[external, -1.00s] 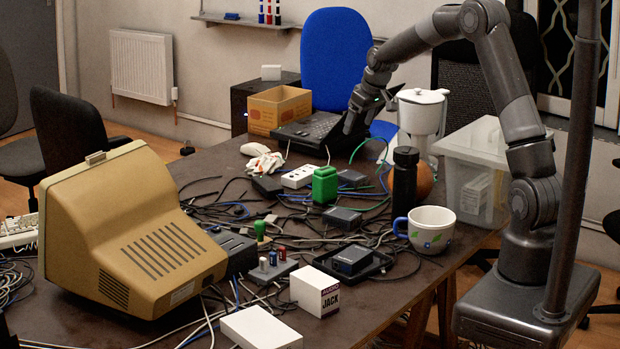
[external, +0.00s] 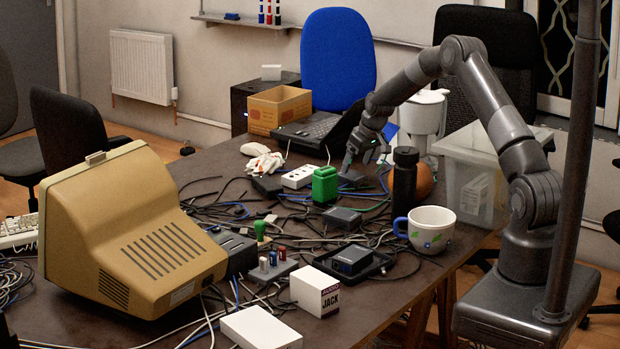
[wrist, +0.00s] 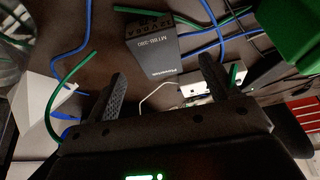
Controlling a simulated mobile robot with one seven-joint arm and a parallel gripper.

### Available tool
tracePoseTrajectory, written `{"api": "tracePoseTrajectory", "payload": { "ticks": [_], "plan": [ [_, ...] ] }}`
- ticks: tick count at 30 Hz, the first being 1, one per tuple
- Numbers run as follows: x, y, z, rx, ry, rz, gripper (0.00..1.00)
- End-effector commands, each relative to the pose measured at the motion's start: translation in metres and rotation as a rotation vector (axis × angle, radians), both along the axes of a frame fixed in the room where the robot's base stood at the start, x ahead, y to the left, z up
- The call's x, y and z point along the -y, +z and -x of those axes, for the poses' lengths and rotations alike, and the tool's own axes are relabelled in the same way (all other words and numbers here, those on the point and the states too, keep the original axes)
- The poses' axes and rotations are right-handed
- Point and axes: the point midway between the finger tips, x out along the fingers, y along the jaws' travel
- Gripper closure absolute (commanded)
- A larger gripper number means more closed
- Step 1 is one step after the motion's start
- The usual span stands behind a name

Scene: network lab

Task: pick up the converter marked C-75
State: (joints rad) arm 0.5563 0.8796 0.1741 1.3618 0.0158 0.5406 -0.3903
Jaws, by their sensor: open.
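Several small dark boxes lie among the cables in the external view: one by the white glove (external: 267,186), one below my gripper (external: 352,178), one mid-table (external: 342,217) and one on a black tray (external: 352,260). I cannot read C-75 on any of them.
A green block (external: 325,186) and a white socket strip (external: 298,177) are left of my gripper. A black bottle (external: 404,185), an orange round object (external: 425,180), a white pitcher (external: 422,112) and a mug (external: 431,229) stand to its right. Loose cables cover the table.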

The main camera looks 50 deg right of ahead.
Motion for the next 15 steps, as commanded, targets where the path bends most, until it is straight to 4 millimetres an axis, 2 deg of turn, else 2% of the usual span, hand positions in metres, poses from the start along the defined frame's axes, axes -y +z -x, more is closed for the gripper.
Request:
{"api": "tracePoseTrajectory", "payload": {
  "ticks": [9,15],
  "plan": [
    [0.004,-0.036,-0.015,-0.001,0.000,0.000,0.20],
    [0.004,-0.046,-0.020,0.000,0.000,0.001,0.20]
  ]
}}
